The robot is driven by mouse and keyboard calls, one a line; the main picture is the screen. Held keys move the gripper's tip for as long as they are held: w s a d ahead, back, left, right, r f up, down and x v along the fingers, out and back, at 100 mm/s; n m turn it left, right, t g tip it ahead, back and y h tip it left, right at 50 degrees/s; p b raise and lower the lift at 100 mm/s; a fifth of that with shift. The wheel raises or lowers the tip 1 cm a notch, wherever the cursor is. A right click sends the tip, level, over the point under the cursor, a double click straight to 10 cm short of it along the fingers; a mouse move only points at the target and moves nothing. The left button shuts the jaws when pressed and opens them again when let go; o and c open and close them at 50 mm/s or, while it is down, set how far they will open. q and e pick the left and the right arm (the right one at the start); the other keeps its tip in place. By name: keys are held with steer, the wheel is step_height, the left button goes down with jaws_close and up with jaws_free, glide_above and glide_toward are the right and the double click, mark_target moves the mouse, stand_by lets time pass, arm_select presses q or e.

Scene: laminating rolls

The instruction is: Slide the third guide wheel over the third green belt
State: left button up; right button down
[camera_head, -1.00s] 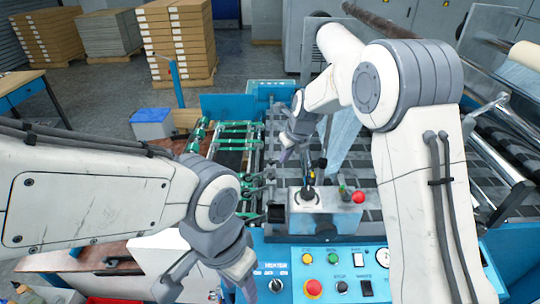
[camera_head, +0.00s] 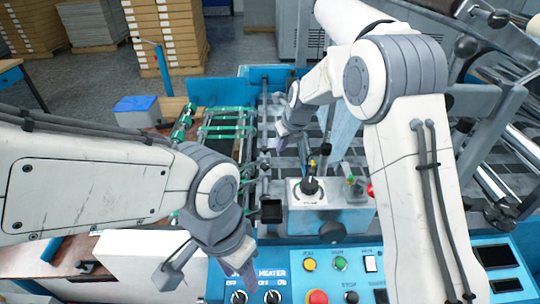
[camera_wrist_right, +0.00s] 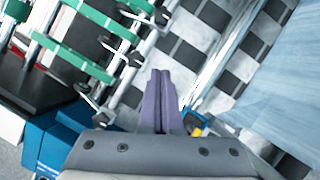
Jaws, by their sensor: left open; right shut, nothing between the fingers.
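Green belts (camera_head: 226,128) run across a dark bed left of centre in the head view; they show larger at the upper left of the right wrist view (camera_wrist_right: 72,57). Small black-and-metal guide wheels (camera_wrist_right: 131,57) sit on a rail by the belts' right ends. I cannot tell which belt or wheel is the third. My right gripper (camera_head: 281,144) is shut and empty, just right of that rail; its purple fingers (camera_wrist_right: 161,84) lie together, apart from the wheels. My left gripper (camera_head: 245,278) is open, low over the near left side by the control panel, with nothing visible in it.
A control panel (camera_head: 335,262) with buttons and knobs lies in front. A grey box with a black knob (camera_head: 311,186) stands between panel and rail. A translucent film sheet (camera_wrist_right: 278,85) hangs right of the right gripper. Stacked cartons (camera_head: 170,30) are far behind.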

mark_target(269, 153)
steer(key=shift+w+a+f+p, duration=0.7)
steer(key=shift+w+f, duration=0.45)
steer(key=shift+f, duration=0.25)
steer(key=shift+w+a+f+p, duration=0.55)
steer(key=shift+w+f+p, duration=0.2)
steer(key=shift+w+f, duration=0.55)
steer(key=shift+w+a+f+p, duration=0.7)
steer(key=shift+w+f, duration=0.35)
steer(key=shift+f, duration=0.45)
steer(key=shift+w, duration=0.1)
steer(key=w+b, duration=0.1)
steer(key=w, duration=0.2)
steer(key=shift+w+f, duration=0.1)
steer(key=shift+w, duration=0.55)
